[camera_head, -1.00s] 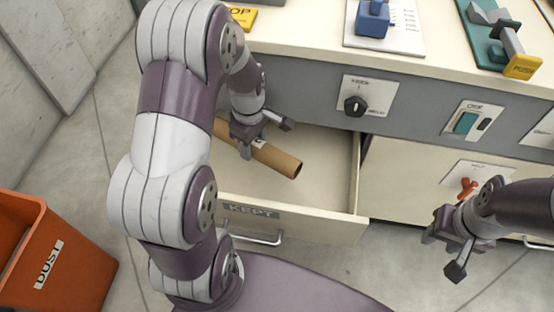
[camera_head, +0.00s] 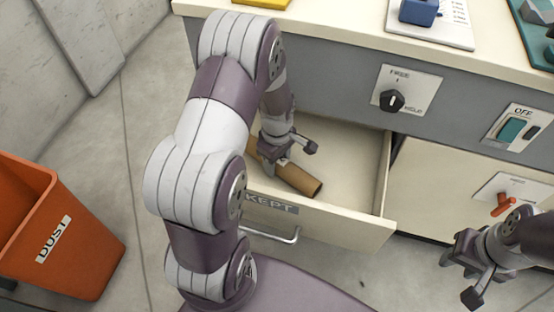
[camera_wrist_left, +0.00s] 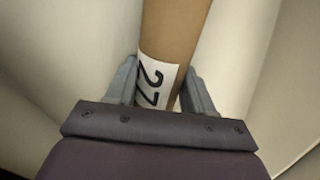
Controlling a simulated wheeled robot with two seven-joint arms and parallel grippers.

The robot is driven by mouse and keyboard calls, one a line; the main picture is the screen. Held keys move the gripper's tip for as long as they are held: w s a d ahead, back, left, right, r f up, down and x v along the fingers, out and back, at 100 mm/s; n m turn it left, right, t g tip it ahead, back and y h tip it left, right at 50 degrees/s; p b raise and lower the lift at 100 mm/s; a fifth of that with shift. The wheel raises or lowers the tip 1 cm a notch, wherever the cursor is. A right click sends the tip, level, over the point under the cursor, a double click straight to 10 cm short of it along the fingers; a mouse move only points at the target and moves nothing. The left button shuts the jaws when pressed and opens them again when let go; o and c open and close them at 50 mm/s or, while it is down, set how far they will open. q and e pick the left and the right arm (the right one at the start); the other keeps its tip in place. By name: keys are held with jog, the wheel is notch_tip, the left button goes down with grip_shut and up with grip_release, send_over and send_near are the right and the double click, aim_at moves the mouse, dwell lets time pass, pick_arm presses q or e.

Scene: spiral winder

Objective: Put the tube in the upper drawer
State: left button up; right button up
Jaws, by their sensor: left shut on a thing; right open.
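The brown cardboard tube (camera_head: 302,181) is inside the open upper drawer labelled KEPT (camera_head: 345,229). My left gripper (camera_head: 277,160) is shut on the tube. I cannot tell whether the tube touches the drawer floor. The tube's far end is hidden behind my left arm. My right gripper (camera_head: 470,275) is open and empty, at the lower right in front of the cabinet.
An orange bin marked DUST (camera_head: 60,235) stands at the left. A rotary knob (camera_head: 391,100), a teal switch (camera_head: 512,129) and a red handle (camera_head: 502,204) are on the cabinet front. A blue device (camera_head: 420,12) sits on the countertop.

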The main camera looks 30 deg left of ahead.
pick_arm(q)
jog(key=o, duration=1.1)
jog(key=shift+c, duration=0.2)
notch_tip(320, 180, up, 12)
jog(key=r+p, duration=0.1)
jog(key=p, duration=0.5)
jog(key=s+d+r+m, duration=0.2)
jog(key=s+d+m, duration=0.2)
jog(key=m, duration=0.4)
jog(key=s+d+r+m+t, duration=0.1)
jog(key=s+d+m, duration=0.3)
jog(key=m, duration=0.4)
jog(key=shift+s+d+r+m, duration=0.3)
jog(key=shift+s+r, duration=0.15)
jog(key=shift+r, duration=0.25)
